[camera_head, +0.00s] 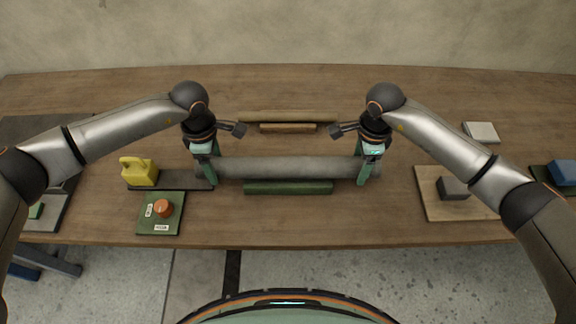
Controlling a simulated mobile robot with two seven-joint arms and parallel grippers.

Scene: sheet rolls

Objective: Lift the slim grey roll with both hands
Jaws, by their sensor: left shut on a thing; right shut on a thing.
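The slim grey roll (290,168) lies level, left to right, across the middle of the camera_head view. My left gripper (206,170) is shut on it near its left end. My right gripper (367,170) is shut on it near its right end. Whether the roll touches anything below it cannot be told from this view. A dark green roll or bar (288,187) is just in front of it, and a tan roll (288,116) with a shorter brown piece (288,128) is behind it.
A yellow jug-like object (139,172) stands on a dark strip at left, near a green board (152,226) with an orange knob (162,208). At right, a wooden board (432,205) bears a dark grey block (453,188). A white block (481,131) lies further back. The table's back strip is clear.

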